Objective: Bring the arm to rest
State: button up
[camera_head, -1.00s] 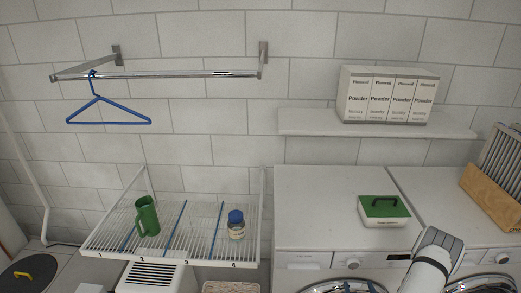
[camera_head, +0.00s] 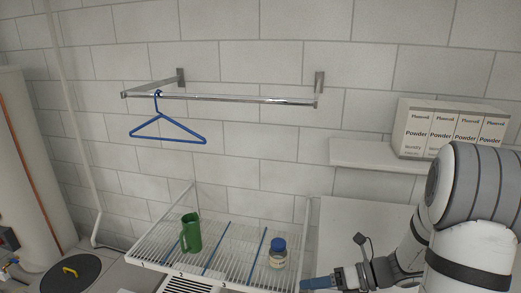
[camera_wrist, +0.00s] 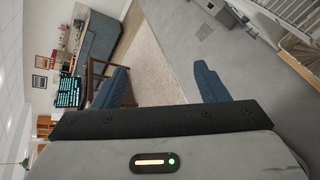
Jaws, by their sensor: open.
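My arm reaches in from the right of the head view, its white and grey links bent in front of the white machine top. My gripper (camera_head: 318,283) points left near the bottom edge, close to the front right corner of the wire rack. In the wrist view my gripper (camera_wrist: 163,84) shows two blue fingers set wide apart with nothing between them. Beyond them are grey floor and a pale rug. The lower part of the arm is cut off by the frame.
The wire rack (camera_head: 150,246) holds a green mug (camera_head: 190,233) and a blue-lidded jar (camera_head: 278,257). A blue hanger (camera_head: 168,136) hangs from a wall rail (camera_head: 230,98). Powder boxes (camera_head: 450,128) stand on a shelf (camera_head: 370,153). A white tank (camera_head: 30,150) stands left.

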jog(key=s+a+r+n+g+h, duration=0.3)
jog(key=s+n+h, duration=0.55)
jog(key=n, duration=0.85)
jog(key=s+d+r+n+t+h, duration=0.4)
jog(key=s+r+n+h, duration=0.1)
jog(key=n, duration=0.8)
jog(key=shift+d+r+n+b, duration=0.25)
jog(key=shift+r+n+b, duration=0.1)
jog(key=shift+r, duration=0.5)
